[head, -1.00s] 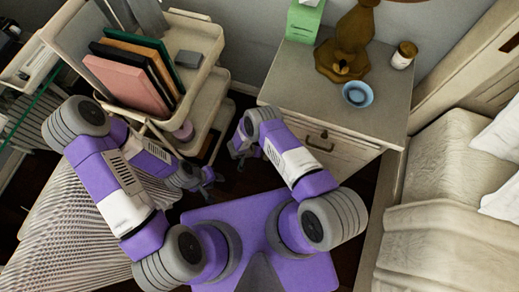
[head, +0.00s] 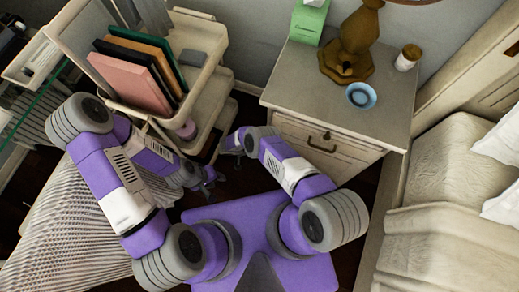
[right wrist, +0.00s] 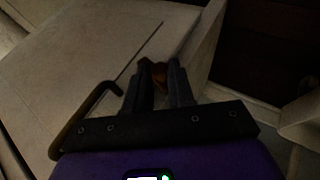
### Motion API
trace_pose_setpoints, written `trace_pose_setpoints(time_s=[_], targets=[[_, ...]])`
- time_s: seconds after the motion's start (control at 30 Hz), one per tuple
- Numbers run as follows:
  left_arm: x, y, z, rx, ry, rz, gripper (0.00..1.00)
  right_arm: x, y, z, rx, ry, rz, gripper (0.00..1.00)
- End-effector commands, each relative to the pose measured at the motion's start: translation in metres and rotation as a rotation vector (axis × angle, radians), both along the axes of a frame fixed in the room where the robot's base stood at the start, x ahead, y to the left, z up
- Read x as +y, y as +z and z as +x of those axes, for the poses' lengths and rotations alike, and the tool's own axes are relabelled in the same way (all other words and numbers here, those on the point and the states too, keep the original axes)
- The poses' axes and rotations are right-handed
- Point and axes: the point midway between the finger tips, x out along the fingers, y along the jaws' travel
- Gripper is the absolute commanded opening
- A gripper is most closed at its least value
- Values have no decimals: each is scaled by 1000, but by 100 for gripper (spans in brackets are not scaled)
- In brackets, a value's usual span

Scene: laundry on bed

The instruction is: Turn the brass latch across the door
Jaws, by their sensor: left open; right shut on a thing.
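The brass latch (right wrist: 159,73) shows as a small brownish piece between the fingers of my right gripper (right wrist: 160,78) in the right wrist view. The fingers are shut on it, and they hide most of its shape. It lies by the edge of the pale door (right wrist: 95,65). In the head view my right gripper (head: 232,146) is at the left front of the nightstand (head: 285,75); the latch cannot be made out there. My left gripper (head: 208,183) is open and empty, low beside the cart, away from the nightstand.
A dark curved handle (right wrist: 85,120) is left of my right gripper. A cart (head: 215,85) with books (head: 135,75) stands left of the nightstand. A lamp (head: 350,50), blue bowl (head: 361,95) and jar (head: 407,58) stand on top. The bed (head: 445,190) is at right.

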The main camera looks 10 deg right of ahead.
Motion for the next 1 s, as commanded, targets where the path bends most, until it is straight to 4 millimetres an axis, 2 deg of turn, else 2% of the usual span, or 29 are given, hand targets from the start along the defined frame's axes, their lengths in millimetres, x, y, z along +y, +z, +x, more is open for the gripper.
trace_pose_setpoints(time_s=[0.23,0.27,0.4,0.73,1.0], targets=[[0,0,0,0,0,0,43,-1,1,1,-1,1,-3,0],[0,0,0,0,0,0,43,-1,1,1,-2,2,-4,28],[0,0,0,0,0,0,43,-1,0,1,-2,1,-2,47],[0,1,0,0,0,0,43,3,4,1,-1,1,-1,47],[0,11,0,0,0,0,43,31,37,1,-3,3,0,47]])
